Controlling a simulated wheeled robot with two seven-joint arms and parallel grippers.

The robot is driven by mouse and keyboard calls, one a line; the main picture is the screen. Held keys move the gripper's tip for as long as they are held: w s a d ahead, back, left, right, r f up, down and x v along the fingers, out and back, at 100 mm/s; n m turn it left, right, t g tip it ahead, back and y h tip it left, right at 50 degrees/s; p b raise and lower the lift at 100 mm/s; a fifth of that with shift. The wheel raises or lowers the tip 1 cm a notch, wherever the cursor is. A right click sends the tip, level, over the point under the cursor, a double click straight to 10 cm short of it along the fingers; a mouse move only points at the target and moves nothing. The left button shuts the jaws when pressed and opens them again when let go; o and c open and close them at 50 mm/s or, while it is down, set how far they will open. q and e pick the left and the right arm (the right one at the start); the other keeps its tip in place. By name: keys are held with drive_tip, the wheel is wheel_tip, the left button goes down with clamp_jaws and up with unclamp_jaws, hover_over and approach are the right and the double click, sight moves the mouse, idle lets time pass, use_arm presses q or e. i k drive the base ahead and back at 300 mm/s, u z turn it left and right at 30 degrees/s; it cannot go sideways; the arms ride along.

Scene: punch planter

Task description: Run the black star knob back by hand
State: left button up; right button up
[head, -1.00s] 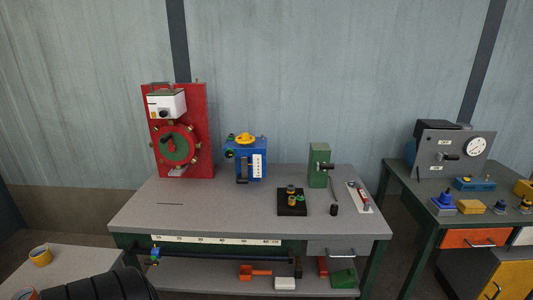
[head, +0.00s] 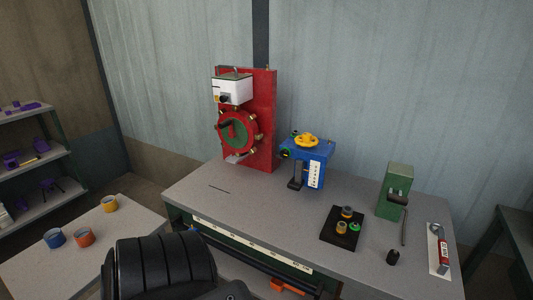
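No part is clearly recognisable as the black star knob at this size. Dark parts show in several places: a small black knob (head: 224,99) on the white box of the red machine (head: 262,120), a dark handle (head: 225,127) on its round wheel, and a black handle (head: 397,199) on the green block (head: 394,180). A small black piece (head: 393,257) stands on the grey workbench (head: 270,212) near its front right. Neither of my grippers is in view. Only a black segmented arm part of mine shows at the bottom left.
A blue device with a yellow top (head: 307,160) stands at the bench's back. A black tray (head: 328,240) with small parts and a white board (head: 432,264) lie to the right. Three cups stand on a side table (head: 50,275) at the left. The bench's left front is clear.

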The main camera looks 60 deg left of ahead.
sight(284, 153)
drive_tip(key=u, duration=0.5)
drive_tip(key=i, duration=0.7)
drive_tip(key=u, duration=0.5)
